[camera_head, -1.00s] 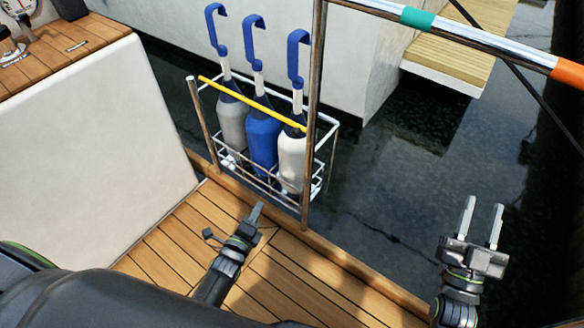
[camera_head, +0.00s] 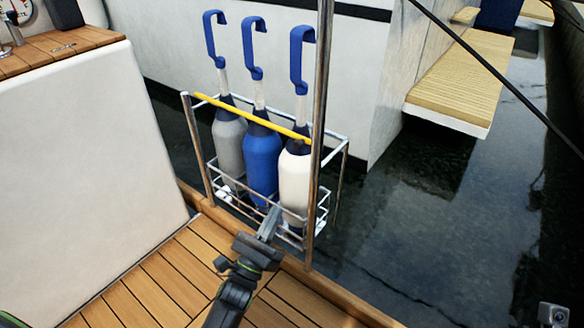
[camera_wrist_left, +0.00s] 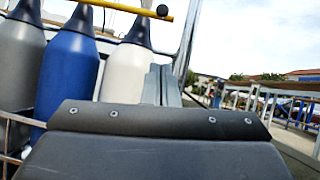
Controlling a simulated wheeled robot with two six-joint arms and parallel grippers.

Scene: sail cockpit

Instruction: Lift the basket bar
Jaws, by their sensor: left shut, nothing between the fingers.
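The yellow basket bar (camera_head: 236,112) slopes across the upper front of the wire basket (camera_head: 345,146), just in front of the fender necks. It also shows at the top of the left wrist view (camera_wrist_left: 125,9). The basket holds a grey fender (camera_head: 229,145), a blue fender (camera_head: 262,158) and a white fender (camera_head: 294,180). My left gripper (camera_head: 270,222) is shut and empty, low at the basket's front and clearly below the bar. Its fingers (camera_wrist_left: 161,84) show before the white fender. A small part of my right gripper (camera_head: 553,315) shows at the lower right corner; its fingers are hidden.
A steel post (camera_head: 318,150) stands right of the basket, and a shorter one (camera_head: 196,145) on its left. A white cockpit wall (camera_head: 90,170) is at left. Teak deck (camera_head: 150,285) lies below, and dark water (camera_head: 430,240) is open at right.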

